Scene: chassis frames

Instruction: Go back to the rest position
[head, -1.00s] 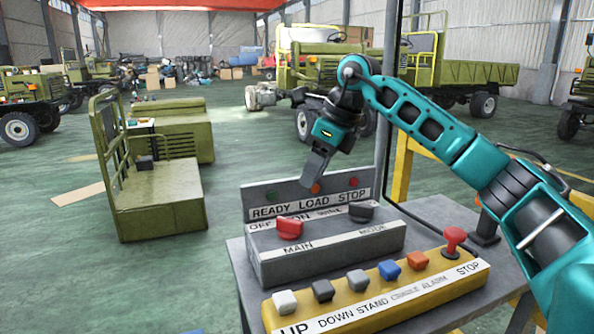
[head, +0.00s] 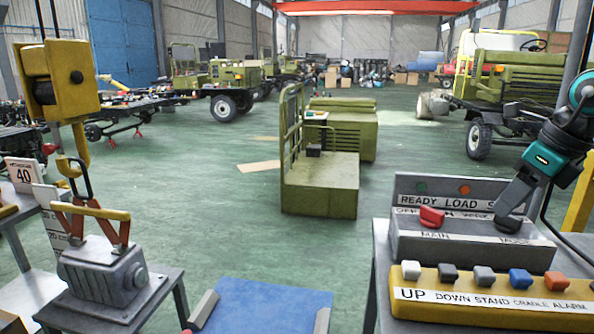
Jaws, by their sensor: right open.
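My right gripper (head: 514,200) comes in at the right edge on its teal arm, with its dark fingers pointing down and left over the grey switch box. The fingers cover part of the READY LOAD STOP panel (head: 415,184). The tips are close to the black knob (head: 508,224); I cannot tell whether they touch it. Nothing shows held in them. The red knob (head: 431,216) is to the left on the grey switch box (head: 471,250). My left gripper is out of view.
A yellow button box (head: 411,305) stands in front of the switch box. At left a yellow hoist hook (head: 75,160) hangs above a grey part with orange slings (head: 103,272). A blue-topped surface (head: 264,306) lies between. The green floor beyond is largely open around an olive seat unit (head: 320,187).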

